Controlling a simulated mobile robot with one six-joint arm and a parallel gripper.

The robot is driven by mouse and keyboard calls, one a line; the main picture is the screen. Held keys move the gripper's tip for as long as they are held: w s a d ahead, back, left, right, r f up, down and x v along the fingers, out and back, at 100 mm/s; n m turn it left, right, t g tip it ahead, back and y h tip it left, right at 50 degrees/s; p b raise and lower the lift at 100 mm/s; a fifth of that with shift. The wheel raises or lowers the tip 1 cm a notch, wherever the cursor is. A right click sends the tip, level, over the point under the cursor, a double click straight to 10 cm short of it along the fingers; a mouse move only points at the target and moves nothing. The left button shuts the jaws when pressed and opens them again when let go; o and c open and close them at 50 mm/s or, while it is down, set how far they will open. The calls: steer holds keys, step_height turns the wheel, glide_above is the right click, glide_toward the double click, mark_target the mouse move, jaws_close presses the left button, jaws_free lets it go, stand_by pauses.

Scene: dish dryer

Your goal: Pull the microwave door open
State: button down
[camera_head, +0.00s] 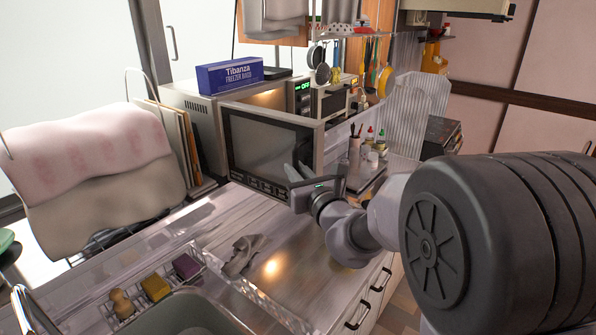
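The microwave (205,108) stands on the counter at the back left, a blue box on top of it. Its door (262,146), with a dark window and a pale frame, appears to stand out from the body, partly open. A warm-lit part of the microwave shows above the door's top edge. A green "OFF" display is lit to the right. My gripper (299,172) is at the lower right of the door, close to its edge. Its fingertips overlap the door in this view, so I cannot tell whether they touch or grip it.
The blue freezer bag box (230,75) lies on the microwave. Bottles and a utensil cup (355,148) stand right of the door. A crumpled grey cloth (243,253) lies on the counter in front. The sink (190,312) and a rack with sponges are nearest; the counter between is mostly clear.

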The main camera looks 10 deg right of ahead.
steer(key=c, duration=1.6)
jaws_free()
steer(key=shift+w+a+r, duration=0.1)
steer(key=shift+a+r, duration=0.05)
steer(key=shift+r, duration=0.05)
steer(key=shift+o, duration=0.8)
steer(key=shift+a+f, duration=0.1)
steer(key=shift+a, duration=0.05)
steer(key=b+v, duration=0.6)
steer(key=v, duration=1.1)
steer(key=shift+s+d, duration=0.2)
